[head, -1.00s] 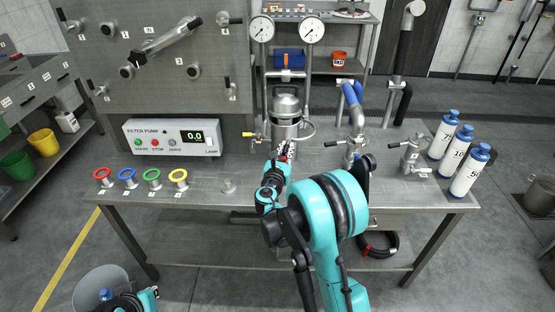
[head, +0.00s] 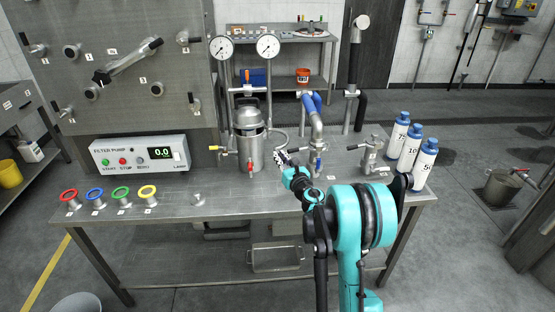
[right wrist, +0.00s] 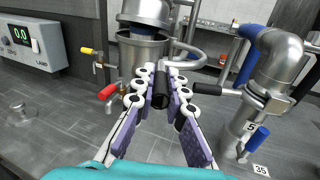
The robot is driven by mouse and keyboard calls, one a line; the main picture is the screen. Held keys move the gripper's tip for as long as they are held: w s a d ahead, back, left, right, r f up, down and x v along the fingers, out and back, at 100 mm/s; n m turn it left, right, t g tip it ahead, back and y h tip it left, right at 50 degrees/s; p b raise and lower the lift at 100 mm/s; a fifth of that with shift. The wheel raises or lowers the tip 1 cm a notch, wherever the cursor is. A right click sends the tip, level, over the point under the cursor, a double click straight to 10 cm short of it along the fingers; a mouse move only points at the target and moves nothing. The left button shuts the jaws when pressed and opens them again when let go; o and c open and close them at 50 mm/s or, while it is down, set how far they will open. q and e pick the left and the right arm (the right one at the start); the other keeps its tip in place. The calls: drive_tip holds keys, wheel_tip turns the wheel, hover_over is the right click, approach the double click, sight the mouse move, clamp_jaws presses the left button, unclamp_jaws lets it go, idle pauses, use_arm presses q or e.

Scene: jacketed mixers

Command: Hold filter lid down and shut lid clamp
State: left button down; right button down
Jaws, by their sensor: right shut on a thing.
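The steel filter housing (head: 250,154) stands on the bench, with its domed lid (head: 248,118) over it. In the right wrist view the lid (right wrist: 146,12) sits above the rim of the housing (right wrist: 142,50), with a dark blue band visible between them. My right gripper (head: 284,158) is just right of the housing. In the wrist view its fingers (right wrist: 160,84) are shut around a black cylindrical handle (right wrist: 160,90), which seems to be the lid clamp's. The clamp's other parts are hidden or too small to tell. My left gripper is out of view.
A red-handled valve (right wrist: 108,92) and a yellow-handled valve (head: 216,148) are at the housing. A blue-sleeved pipe (head: 312,112) rises close right of my gripper. The pump box (head: 140,154) is left; white bottles (head: 411,148) stand right. The front bench top is mostly clear.

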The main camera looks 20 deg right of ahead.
drive_tip(key=shift+w, duration=0.1)
drive_tip(key=c, duration=1.6)
unclamp_jaws()
drive_tip(key=shift+w, duration=0.1)
drive_tip(key=shift+o, duration=0.2)
drive_tip(key=s, duration=1.2)
drive_tip(key=shift+a, duration=0.15)
